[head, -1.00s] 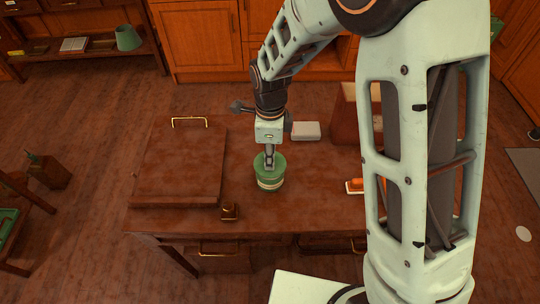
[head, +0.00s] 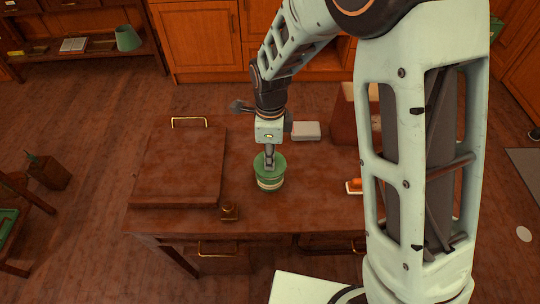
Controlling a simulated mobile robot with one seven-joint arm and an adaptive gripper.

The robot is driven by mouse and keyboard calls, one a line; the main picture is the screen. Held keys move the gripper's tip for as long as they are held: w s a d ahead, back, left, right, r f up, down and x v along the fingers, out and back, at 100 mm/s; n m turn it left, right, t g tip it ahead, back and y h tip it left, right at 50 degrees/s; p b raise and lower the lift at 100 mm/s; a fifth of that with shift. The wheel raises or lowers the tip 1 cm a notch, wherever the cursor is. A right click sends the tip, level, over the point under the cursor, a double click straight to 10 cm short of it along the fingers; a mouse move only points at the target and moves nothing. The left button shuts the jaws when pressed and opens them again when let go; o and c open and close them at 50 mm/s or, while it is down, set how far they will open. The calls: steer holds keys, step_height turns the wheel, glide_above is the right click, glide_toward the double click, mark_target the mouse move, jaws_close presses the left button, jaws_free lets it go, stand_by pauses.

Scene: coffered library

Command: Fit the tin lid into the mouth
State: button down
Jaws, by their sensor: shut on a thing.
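A green tin (head: 269,184) with a pale band stands upright on the brown wooden desk (head: 310,200). My gripper (head: 270,162) points down at the top of the tin and is shut on the green tin lid (head: 279,159). The lid is at the tin's mouth. The mouth itself is hidden under the lid, so I cannot tell whether the lid is seated or only resting on the rim. My fingertips are small and partly hidden in this view.
A raised wooden board with a brass handle (head: 180,165) lies left of the tin. A small dark brass-topped block (head: 229,212) is at the tin's front left. A white box (head: 305,130) lies behind, and an orange-topped item (head: 354,186) is at right.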

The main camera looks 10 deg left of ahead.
steer(key=shift+f+b, duration=0.75)
steer(key=shift+f, duration=0.25)
steer(key=c, duration=1.7)
jaws_free()
steer(key=shift+o, duration=0.2)
steer(key=shift+r, duration=0.15)
step_height(320, 180, up, 12)
steer(key=shift+f, duration=0.1)
